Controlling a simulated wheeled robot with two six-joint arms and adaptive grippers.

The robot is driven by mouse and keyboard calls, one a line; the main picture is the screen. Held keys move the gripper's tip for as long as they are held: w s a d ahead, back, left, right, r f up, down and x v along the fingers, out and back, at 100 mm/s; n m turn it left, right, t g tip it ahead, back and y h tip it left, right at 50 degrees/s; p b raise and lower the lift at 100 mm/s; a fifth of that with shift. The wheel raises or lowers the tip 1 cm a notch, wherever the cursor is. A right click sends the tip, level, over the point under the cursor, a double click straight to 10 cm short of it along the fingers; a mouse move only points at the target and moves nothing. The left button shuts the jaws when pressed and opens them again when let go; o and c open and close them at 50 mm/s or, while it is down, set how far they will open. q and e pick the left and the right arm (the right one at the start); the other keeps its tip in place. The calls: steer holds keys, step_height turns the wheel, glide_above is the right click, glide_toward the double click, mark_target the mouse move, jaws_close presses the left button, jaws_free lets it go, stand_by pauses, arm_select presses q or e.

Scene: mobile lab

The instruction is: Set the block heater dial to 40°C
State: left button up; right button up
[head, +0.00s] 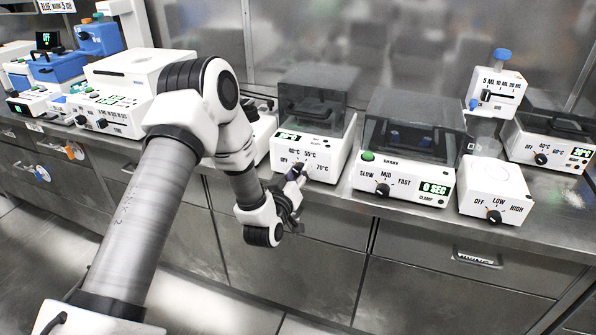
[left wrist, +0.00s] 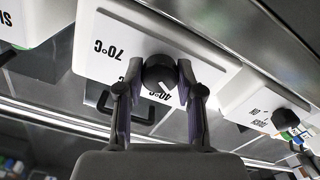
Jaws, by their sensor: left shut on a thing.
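The block heater (head: 325,150) is a white box with a dark clear lid, at mid-counter in the head view. Its front has OFF, 40°C, 55°C and 70°C labels around a black dial (left wrist: 160,74). My left gripper (head: 299,174) is at the heater's front. In the left wrist view the left gripper (left wrist: 160,88) has one finger on each side of the dial, shut on it. That view is upside down. The dial's white mark slants to the lower right; the 40°C label is partly hidden by the fingers, so I cannot tell the exact setting.
A shaker (head: 405,160) and a white stirrer-like box (head: 494,190) with an OFF-LOW-HIGH knob stand to the right. Another heater-like box (head: 548,145) is farther right. White instruments (head: 105,110) stand left. Drawers (head: 450,270) lie below the counter edge.

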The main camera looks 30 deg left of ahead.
arm_select(q)
steer(key=m+p, duration=0.2)
steer(key=m, duration=0.3)
steer(key=shift+m, duration=0.4)
stand_by(0.3)
steer(key=o, duration=1.2)
steer(key=shift+c, duration=0.2)
steer(key=v, duration=1.2)
